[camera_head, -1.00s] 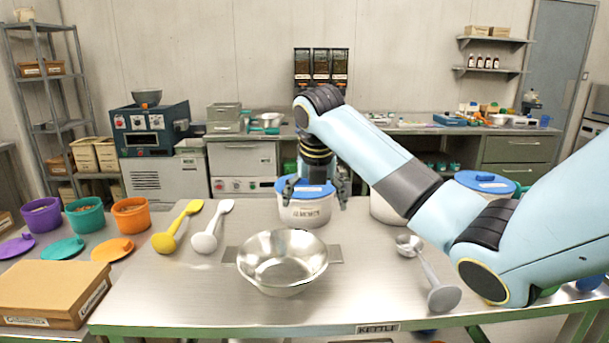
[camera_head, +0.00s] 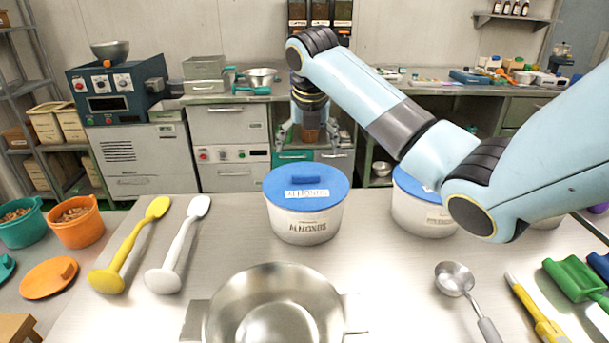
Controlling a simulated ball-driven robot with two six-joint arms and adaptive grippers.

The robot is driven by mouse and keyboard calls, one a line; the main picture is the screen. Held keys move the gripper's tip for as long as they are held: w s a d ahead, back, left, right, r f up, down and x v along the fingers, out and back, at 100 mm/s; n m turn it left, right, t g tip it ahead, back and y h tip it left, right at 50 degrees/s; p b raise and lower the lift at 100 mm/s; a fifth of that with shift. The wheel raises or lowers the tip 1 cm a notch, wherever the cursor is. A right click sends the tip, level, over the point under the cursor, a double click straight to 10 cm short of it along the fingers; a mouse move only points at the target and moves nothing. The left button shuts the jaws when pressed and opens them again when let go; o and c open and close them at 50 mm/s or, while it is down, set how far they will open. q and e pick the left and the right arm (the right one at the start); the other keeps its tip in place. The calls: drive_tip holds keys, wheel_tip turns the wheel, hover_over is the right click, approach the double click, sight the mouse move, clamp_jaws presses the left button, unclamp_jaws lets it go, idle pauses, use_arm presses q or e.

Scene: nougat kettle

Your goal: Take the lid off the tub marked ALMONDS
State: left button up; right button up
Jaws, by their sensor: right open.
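The ALMONDS tub (camera_head: 306,223) is a white round tub standing upright on the steel table, its name on its front. Its blue lid (camera_head: 330,190) with a raised handle sits on top and also bears a label. My right gripper (camera_head: 308,148) is open and empty, pointing down, above the lid in the picture and apart from it. My left gripper is not in view.
A steel bowl (camera_head: 275,300) stands in front of the tub. A second white tub (camera_head: 422,213) with a blue lid stands to its right, partly behind my arm. A yellow spoon (camera_head: 130,245) and a white spoon (camera_head: 180,243) lie left; a metal ladle (camera_head: 455,280) lies right.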

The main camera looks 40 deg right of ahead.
sight(306, 174)
drive_tip(key=x, duration=0.3)
drive_tip(key=shift+f, duration=0.35)
drive_tip(key=p+x, duration=0.1)
drive_tip(key=x, duration=0.4)
drive_tip(key=shift+w, duration=0.1)
drive_tip(key=shift+w+d+f, duration=0.1)
drive_tip(key=shift+f, duration=0.35)
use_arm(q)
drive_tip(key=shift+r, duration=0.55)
use_arm(e)
drive_tip(key=shift+c, duration=0.4)
drive_tip(key=shift+c, duration=1.1)
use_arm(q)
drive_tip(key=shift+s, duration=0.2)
use_arm(e)
drive_tip(key=c, duration=1)
drive_tip(key=shift+r, duration=0.1)
